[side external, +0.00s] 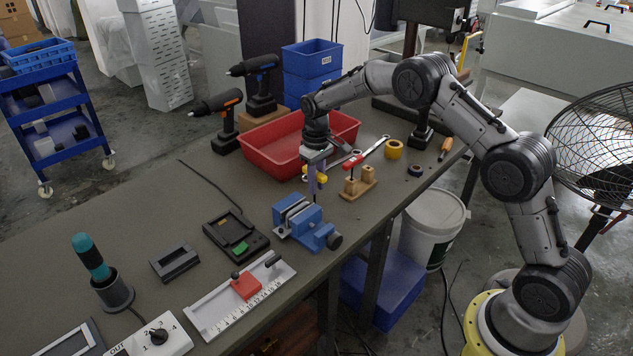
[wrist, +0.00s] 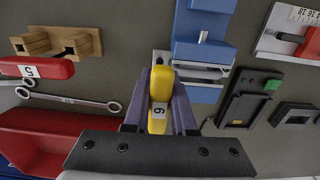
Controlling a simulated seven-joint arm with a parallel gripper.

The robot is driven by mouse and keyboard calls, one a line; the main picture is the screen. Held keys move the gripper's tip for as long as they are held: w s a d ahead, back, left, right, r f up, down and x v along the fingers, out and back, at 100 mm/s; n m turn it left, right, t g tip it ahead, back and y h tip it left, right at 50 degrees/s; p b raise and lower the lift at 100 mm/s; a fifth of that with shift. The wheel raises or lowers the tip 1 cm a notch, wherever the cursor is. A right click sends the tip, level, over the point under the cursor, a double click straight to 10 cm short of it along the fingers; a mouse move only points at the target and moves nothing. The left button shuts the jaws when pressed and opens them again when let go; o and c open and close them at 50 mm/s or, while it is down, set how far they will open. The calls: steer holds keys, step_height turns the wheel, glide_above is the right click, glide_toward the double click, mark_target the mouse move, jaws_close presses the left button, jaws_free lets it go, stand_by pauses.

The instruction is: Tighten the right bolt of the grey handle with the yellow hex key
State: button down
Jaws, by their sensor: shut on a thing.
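My gripper (side external: 313,186) is shut on the yellow hex key, with its purple fingers on either side of the key's handle in the wrist view (wrist: 160,100). The yellow hex key (wrist: 159,84) bears a label "6"; a bit of its yellow handle shows in the side view (side external: 320,177). The key is above the bench, behind the blue vise in the side view.
A wooden holder (side external: 365,183) with a red hex key (side external: 353,162) stands close right of my gripper. A red bin (side external: 262,150) is behind.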

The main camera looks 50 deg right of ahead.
steer(key=shift+f, duration=0.1)
steer(key=m, duration=0.6)
steer(key=shift+a, duration=0.2)
steer(key=m, duration=0.4)
steer(key=shift+w+a+m, duration=0.1)
steer(key=shift+m, duration=0.3)
steer(key=shift+w+m, duration=0.15)
steer(key=shift+m, duration=1.65)
steer(key=shift+r, duration=2.05)
